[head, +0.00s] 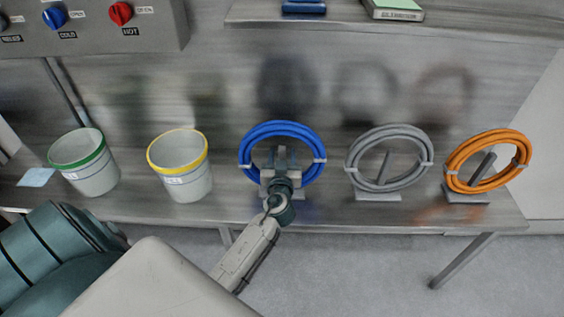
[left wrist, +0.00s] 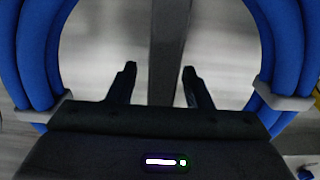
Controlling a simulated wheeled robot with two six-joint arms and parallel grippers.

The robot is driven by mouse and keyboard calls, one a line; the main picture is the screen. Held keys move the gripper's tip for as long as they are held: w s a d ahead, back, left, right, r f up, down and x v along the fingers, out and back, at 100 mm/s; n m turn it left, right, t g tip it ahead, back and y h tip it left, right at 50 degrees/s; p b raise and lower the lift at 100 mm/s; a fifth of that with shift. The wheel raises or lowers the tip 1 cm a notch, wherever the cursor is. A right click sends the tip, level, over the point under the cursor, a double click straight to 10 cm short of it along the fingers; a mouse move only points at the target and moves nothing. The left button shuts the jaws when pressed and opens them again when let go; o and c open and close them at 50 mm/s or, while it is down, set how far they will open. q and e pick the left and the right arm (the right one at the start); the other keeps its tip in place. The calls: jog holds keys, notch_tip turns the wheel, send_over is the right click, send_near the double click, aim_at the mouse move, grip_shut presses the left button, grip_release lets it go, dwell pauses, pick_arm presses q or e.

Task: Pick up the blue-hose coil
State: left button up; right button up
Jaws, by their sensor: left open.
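The blue-hose coil (head: 283,127) stands upright on the steel table, in the middle of the head view, with pale ties around it. My left gripper (head: 281,158) is in front of the coil's centre and covers its lower part and most of its stand. In the left wrist view, the open, empty fingers (left wrist: 159,86) point into the ring, one on each side of a grey upright post (left wrist: 166,50). The coil's blue hose (left wrist: 286,45) curves past on both sides, apart from the fingertips. My right gripper is in neither view.
A grey coil (head: 358,150) and an orange coil (head: 462,153) stand to the right on stands. A yellow-rimmed bucket (head: 185,180) and a green-rimmed bucket (head: 92,177) stand left. A shelf (head: 450,29) and valve panel (head: 95,40) are behind. The table's front edge is close.

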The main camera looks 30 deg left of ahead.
pick_arm(q)
grip_shut()
jog(key=shift+r, duration=0.1)
dwell(0.3)
